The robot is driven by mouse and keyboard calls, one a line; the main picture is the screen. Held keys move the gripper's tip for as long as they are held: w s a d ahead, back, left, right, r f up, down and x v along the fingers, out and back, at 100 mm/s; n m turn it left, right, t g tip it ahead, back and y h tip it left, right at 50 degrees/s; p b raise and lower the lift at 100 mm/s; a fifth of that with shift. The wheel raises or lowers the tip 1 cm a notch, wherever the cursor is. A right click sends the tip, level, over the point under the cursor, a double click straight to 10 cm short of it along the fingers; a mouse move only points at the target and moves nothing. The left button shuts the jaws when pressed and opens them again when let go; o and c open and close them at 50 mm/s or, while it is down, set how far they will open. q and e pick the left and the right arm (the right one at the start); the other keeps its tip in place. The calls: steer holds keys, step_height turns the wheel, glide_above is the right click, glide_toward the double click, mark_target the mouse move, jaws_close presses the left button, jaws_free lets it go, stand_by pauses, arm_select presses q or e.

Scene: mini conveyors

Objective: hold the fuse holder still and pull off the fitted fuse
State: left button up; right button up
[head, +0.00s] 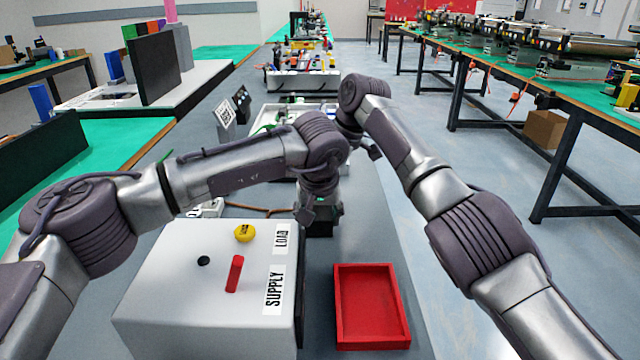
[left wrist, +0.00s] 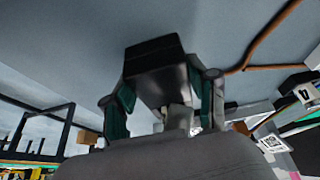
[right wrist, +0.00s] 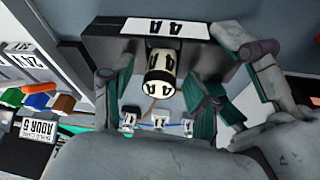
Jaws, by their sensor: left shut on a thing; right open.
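In the head view my left gripper (head: 313,210) reaches down at the middle and is shut on the black fuse holder (head: 320,228). The left wrist view shows the dark holder block (left wrist: 152,62) between the left fingers (left wrist: 165,95). In the right wrist view the holder (right wrist: 105,72) is a dark block with a white label. The fitted fuse (right wrist: 160,75), a pale cylinder with a dark marked label, stands out from it. My right gripper (right wrist: 160,95) is open, its fingers on either side of the fuse with gaps visible. In the head view the right fingers are mostly hidden.
A red tray (head: 400,300) lies on the bench at front right. A white box (head: 180,290) marked SUPPLY and LOAD carries a yellow knob (head: 244,233) and a red lever (head: 235,274). A brown wire (head: 262,211) lies behind it. Bare bench surrounds the tray.

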arm_select(q)
steer(key=shift+s+f, duration=0.15)
steer(key=shift+f, duration=0.15)
arm_select(e)
jaws_close()
steer(key=shift+r, duration=0.15)
steer(key=shift+r, duration=2.45)
arm_select(q)
steer(key=o, duration=1.5)
steer(key=shift+r, duration=0.1)
steer(key=shift+c, duration=0.2)
